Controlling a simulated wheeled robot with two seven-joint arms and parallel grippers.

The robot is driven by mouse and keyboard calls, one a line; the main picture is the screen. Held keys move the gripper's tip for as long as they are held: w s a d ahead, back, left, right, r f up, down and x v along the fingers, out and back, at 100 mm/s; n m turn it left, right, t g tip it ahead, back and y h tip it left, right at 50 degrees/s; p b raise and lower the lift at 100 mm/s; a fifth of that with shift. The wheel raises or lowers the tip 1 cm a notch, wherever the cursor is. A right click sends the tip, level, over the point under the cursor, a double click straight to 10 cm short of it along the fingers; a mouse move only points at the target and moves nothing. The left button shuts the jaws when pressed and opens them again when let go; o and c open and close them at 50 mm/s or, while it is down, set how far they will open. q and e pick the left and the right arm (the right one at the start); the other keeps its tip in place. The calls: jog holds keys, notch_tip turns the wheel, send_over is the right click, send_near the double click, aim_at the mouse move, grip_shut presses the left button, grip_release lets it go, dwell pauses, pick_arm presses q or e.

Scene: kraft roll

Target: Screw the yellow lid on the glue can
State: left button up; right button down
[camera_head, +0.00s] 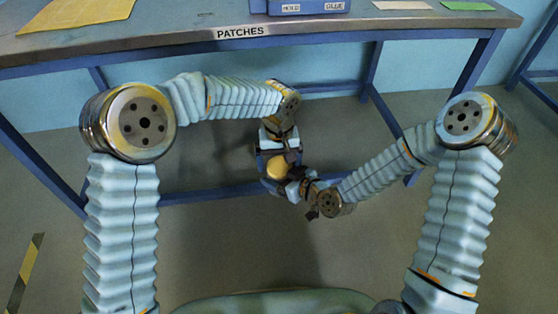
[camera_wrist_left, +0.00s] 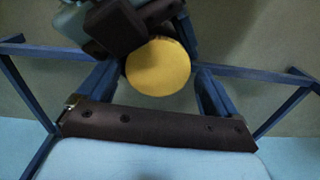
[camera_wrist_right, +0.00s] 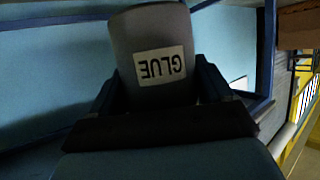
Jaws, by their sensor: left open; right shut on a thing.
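The yellow lid (camera_head: 278,168) shows as a round disc between my two grippers in the head view. In the left wrist view the lid (camera_wrist_left: 158,67) faces the camera, between the spread fingers of my left gripper (camera_wrist_left: 155,82), which is open. My right gripper (camera_wrist_right: 158,88) is shut on the grey glue can (camera_wrist_right: 150,32), whose GLUE label reads upside down in the right wrist view. The can's end nearest the gripper body is hidden there. The lid covers most of the can in the left wrist view; I cannot tell how firmly it sits.
The workbench (camera_head: 180,42) with a PATCHES label stands ahead, beyond my grippers. On it are a yellow sheet (camera_head: 75,12), a blue box (camera_head: 305,6), a pale card (camera_head: 402,5) and a green card (camera_head: 467,6). Blue bench legs and rails lie behind my grippers. The floor nearer me is clear.

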pick_arm(q)
jog(key=shift+d+r, duration=0.1)
jog(key=shift+r, duration=2.2)
jog(key=shift+c, duration=0.4)
notch_tip(320, 180, up, 3)
jog(key=n, duration=0.5)
jog(key=shift+r, duration=0.2)
jog(key=shift+f, duration=0.1)
jog(key=shift+f, duration=3.95)
jog(key=shift+c, duration=0.4)
